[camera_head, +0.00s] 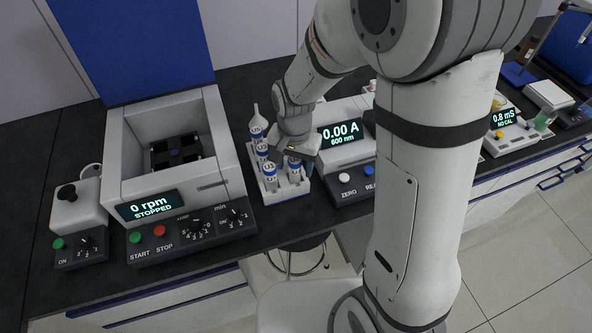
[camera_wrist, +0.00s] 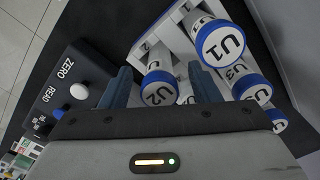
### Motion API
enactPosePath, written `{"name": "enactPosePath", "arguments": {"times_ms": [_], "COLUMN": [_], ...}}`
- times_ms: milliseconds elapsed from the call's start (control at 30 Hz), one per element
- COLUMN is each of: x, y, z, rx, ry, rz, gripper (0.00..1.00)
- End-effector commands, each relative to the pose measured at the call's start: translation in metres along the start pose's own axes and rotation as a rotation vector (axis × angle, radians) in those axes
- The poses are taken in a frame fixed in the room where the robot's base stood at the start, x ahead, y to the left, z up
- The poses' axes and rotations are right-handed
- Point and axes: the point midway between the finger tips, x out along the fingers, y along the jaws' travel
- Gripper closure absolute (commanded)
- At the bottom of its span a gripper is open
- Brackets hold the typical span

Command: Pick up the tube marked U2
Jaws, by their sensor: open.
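The tube marked U2 (camera_wrist: 158,88) has a blue-rimmed white cap and stands in a white rack (camera_wrist: 148,50). In the wrist view it lies between the two fingers of my open gripper (camera_wrist: 160,70), with dark gaps showing on both sides. In the head view my gripper (camera_head: 300,158) is over the right side of the rack (camera_head: 285,191), and a tube there, probably U2 (camera_head: 294,166), is partly hidden under it.
A centrifuge (camera_head: 172,150) with an open top stands left of the rack. A photometer (camera_head: 345,140) reading 0.00 A stands close on the right. The dark bench's front edge lies just before the rack.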

Motion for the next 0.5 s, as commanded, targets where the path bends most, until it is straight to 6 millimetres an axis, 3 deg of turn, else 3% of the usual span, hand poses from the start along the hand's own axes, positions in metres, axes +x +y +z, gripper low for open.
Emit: {"name": "enactPosePath", "arguments": {"times_ms": [267, 500], "x": [0.004, 0.0038], "y": [0.0002, 0.0004], "z": [-0.0004, -0.0005], "rx": [0.0, 0.001], "ry": [0.001, 0.001], "rz": [-0.001, -0.001], "gripper": [0.44, 0.63]}}
